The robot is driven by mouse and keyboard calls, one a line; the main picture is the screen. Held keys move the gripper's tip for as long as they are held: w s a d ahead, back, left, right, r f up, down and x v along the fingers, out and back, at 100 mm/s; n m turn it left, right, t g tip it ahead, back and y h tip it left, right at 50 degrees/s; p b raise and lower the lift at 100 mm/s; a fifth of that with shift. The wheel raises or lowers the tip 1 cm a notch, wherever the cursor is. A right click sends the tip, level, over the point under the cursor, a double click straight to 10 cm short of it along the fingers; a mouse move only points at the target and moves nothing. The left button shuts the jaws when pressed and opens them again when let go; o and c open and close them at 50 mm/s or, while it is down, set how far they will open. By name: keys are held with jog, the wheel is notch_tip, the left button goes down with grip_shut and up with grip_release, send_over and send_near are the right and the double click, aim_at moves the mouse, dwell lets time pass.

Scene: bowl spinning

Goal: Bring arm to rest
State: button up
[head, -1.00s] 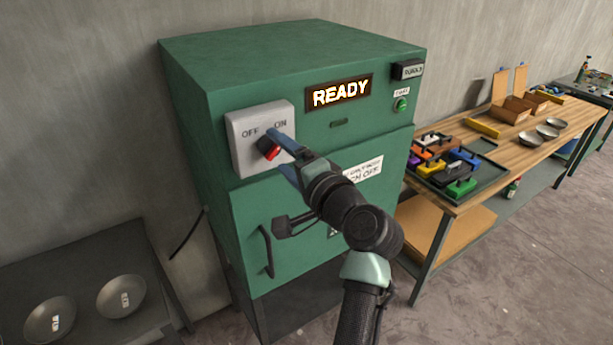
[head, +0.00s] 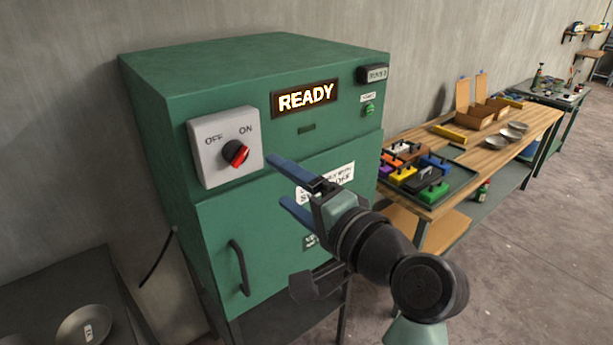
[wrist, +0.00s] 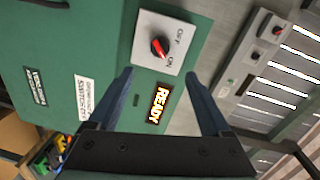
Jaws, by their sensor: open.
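My gripper (head: 282,184) is open and empty, in front of the green machine (head: 160,140) and apart from it. Its two blue fingers point at the machine's front, to the right of and below the switch. In the wrist view the red switch (wrist: 158,47) shows ahead, beyond the gap between the spread fingers (wrist: 160,85). The lit display (head: 306,96) reads READY.
A wooden bench (head: 475,155) with a tray of coloured blocks (head: 440,180), boxes and metal bowls (head: 500,138) stands to the right. A dark table (head: 40,290) with metal bowls (head: 85,325) is at the lower left. The floor at the right (head: 540,270) is clear.

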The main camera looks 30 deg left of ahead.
jog(key=w+d+r+n+t+h, duration=0.25)
jog(key=d+r+t+h, duration=0.25)
jog(key=d+r+t, duration=0.7)
jog(key=s+d+r+t+h, duration=0.4)
jog(key=s+d+r+h, duration=0.1)
jog(key=r, duration=0.3)
jog(key=s+d+r+t+h+b, duration=0.1)
jog(key=s+d+r+t+h, duration=0.4)
jog(key=r, duration=0.3)
jog(key=shift+s+d+r+h, duration=0.2)
jog(key=shift+s+d+h, duration=0.3)
jog(key=shift+s+d, duration=0.3)
jog(key=shift+a, duration=0.15)
